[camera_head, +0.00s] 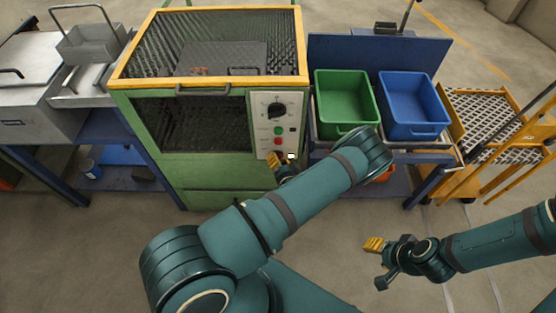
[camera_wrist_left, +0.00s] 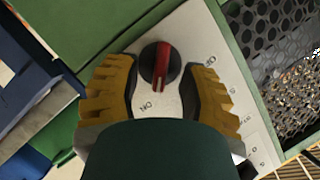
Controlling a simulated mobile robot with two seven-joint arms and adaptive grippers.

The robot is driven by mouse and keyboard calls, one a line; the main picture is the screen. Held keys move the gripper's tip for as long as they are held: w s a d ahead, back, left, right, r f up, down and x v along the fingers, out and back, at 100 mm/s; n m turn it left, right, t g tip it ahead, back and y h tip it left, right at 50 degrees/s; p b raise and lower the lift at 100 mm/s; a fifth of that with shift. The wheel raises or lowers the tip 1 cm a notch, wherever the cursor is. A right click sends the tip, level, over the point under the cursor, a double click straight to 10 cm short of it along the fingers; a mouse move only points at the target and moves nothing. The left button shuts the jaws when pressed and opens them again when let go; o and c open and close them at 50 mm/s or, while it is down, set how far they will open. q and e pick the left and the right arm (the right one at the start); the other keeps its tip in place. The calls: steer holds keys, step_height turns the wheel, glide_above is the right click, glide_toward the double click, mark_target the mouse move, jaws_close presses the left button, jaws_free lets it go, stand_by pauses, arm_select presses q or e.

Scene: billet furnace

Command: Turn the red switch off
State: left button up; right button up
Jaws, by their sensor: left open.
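The red switch (camera_wrist_left: 161,67) is a round black knob with a red bar, on a pale panel (camera_wrist_left: 196,40) in the left wrist view. Its bar points down toward the "ON" mark; an "OFF" mark lies to its right. My left gripper (camera_wrist_left: 158,88) is open, with a yellow-padded finger on each side of the switch and visible gaps to it. In the head view my left gripper (camera_head: 281,160) is at the panel's lower end, and I cannot make out the switch there. My right gripper (camera_head: 377,264) is open and empty above the floor.
The panel is on a green furnace (camera_head: 150,140) with a yellow-edged top. It also carries a black dial (camera_head: 275,110), a green button (camera_head: 278,130) and a red button (camera_head: 278,141). A green bin (camera_head: 345,125) and blue bin (camera_head: 413,130) stand to the right, beside a yellow cart (camera_head: 470,185).

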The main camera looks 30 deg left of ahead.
arm_select(q)
steer(key=shift+w+a+f, duration=0.15)
steer(key=shift+w+a, duration=0.3)
steer(key=shift+a, duration=0.05)
jaws_close()
